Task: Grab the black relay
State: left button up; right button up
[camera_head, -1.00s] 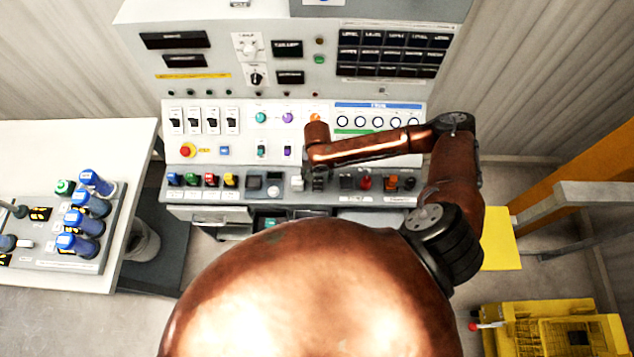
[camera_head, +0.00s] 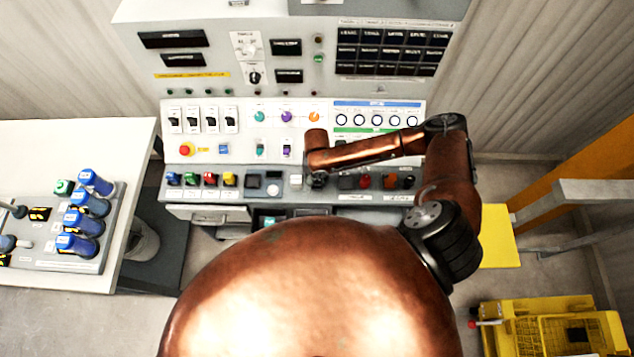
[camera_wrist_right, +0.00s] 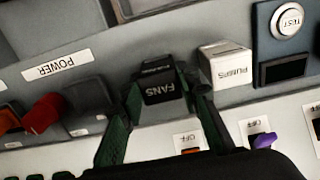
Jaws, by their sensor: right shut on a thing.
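The black relay (camera_wrist_right: 160,88) is a small block with the word FANS in white on its face. It shows in the right wrist view, between the two dark green fingers of my right gripper (camera_wrist_right: 163,93), which is shut on it. The relay is still at the panel's sloped ledge; I cannot tell whether it is clear of its socket. In the head view my right gripper (camera_head: 317,182) is small and dark above the ledge, and the wrist and gripper hide the relay. My left gripper is in neither view.
A white relay marked PUMPS (camera_wrist_right: 225,64) stands close beside the right-hand finger. A red switch (camera_wrist_right: 43,113) and a TEST button (camera_wrist_right: 289,21) are on the same ledge. In the head view, a table (camera_head: 70,140) with blue-capped parts stands at the left.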

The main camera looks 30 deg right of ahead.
jog(key=c, duration=0.5)
jog(key=shift+r, duration=0.1)
